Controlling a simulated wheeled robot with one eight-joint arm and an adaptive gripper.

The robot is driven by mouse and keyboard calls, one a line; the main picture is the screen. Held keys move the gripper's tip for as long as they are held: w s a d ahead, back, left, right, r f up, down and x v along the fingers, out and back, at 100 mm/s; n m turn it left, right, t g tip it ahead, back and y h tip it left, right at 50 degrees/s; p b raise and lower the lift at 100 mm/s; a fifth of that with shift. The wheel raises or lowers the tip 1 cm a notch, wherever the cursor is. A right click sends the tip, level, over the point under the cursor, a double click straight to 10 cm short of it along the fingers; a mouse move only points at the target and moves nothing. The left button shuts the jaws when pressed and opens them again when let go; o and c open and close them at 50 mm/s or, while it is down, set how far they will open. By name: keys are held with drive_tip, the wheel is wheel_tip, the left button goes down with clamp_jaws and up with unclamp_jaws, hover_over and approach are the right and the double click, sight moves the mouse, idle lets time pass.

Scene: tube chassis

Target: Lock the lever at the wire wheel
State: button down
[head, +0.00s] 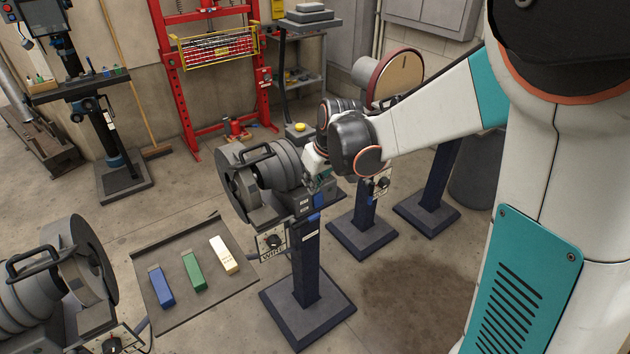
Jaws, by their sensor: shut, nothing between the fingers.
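The wire wheel machine (268,178) is a grey grinder on a dark blue pedestal in the middle of the head view. A plate marked "WIRE" (272,246) with a dark knob hangs at its front left. A small blue part (320,199) shows on the machine's right front, just below my gripper; I cannot tell whether it is the lever. My gripper (318,172) is at the right end of the machine, close to its housing. It is shut and empty. Its fingertips are small and partly hidden, so contact cannot be told.
A grey tray (208,299) with blue, green and cream bars lies left of the pedestal. Another grinder (75,265) stands at the lower left. A disc sander (398,75) stands behind my arm. A red press frame (190,90) is at the back. Floor in front right is clear.

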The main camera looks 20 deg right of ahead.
sight(306, 222)
wheel_tip(306, 222, down, 8)
drive_tip(key=b, duration=0.3)
drive_tip(key=shift+w+f, duration=0.1)
drive_tip(key=shift+w, duration=0.05)
idle(0.3)
drive_tip(key=shift+d+f+y, duration=0.15)
drive_tip(key=shift+y, duration=0.25)
